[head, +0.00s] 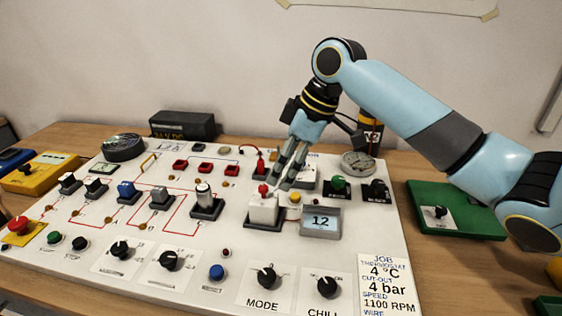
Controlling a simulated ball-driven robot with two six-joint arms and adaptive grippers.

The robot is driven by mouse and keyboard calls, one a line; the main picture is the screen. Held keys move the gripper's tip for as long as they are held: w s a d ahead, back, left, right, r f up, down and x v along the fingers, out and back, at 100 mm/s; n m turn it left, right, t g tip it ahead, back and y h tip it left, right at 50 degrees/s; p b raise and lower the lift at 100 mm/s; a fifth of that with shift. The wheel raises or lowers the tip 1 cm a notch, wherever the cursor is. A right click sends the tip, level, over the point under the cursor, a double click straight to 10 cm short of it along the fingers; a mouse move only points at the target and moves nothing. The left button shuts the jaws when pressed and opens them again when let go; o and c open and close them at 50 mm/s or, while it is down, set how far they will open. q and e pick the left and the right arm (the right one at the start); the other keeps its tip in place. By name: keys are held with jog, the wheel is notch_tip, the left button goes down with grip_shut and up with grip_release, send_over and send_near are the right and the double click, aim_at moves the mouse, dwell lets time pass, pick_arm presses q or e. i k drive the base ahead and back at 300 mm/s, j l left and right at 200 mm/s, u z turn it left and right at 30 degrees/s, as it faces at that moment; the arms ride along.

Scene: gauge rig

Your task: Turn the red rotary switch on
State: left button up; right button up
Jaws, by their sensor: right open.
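A small red knob (263,189) tops a white block (264,209) near the middle of the white panel (330,258). It is the red part nearest my gripper; whether it is the red rotary switch, and its setting, I cannot tell. My right gripper (282,184) comes down from the upper right with its fingers open, just right of and behind the red knob. The fingers look empty, and I cannot tell if they touch the block. A red mushroom-shaped button (18,224) sits on a yellow plate at the far left. My left gripper is out of view.
A small display (320,222) reading 12 and a yellow button (295,198) stand close right of the block. A green rotary knob (338,184) and a gauge (358,163) lie farther right. Black dials line the front. A green board (455,220) lies on the table at right.

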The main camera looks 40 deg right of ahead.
aim_at(19, 224)
jog(key=k+j, duration=0.8)
jog(key=j, duration=0.1)
